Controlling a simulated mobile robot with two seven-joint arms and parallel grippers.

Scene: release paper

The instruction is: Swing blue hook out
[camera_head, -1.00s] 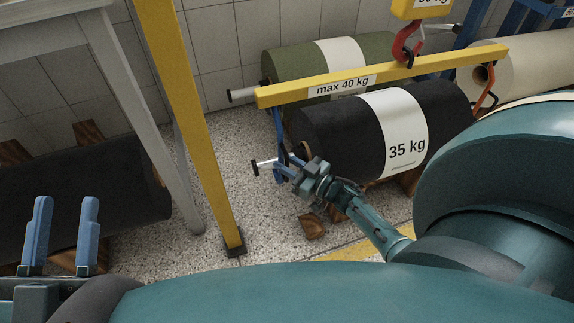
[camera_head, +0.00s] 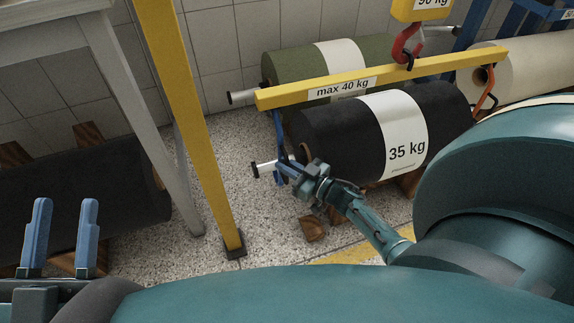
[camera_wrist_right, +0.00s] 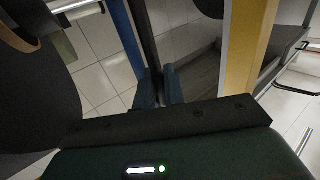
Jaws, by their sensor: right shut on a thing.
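The blue hook (camera_head: 279,132) hangs from the left end of the yellow lifting beam (camera_head: 330,87), beside the near end of the black 35 kg roll (camera_head: 345,140). My right gripper (camera_head: 284,170) is at the lower part of this hook, shut on it; the fingers partly hide the grip. In the right wrist view, the fingers (camera_wrist_right: 160,88) are close together, with a blue bar (camera_wrist_right: 127,40) and a dark strip running up from them. My left gripper (camera_head: 62,225) is open and empty at the lower left.
A red crane hook (camera_head: 407,45) holds the beam. An orange hook (camera_head: 487,95) hangs at its right end. An olive roll (camera_head: 290,68) lies behind. A yellow post (camera_head: 190,115) and grey table leg (camera_head: 150,120) stand left. Speckled floor (camera_head: 265,225) is clear between post and roll.

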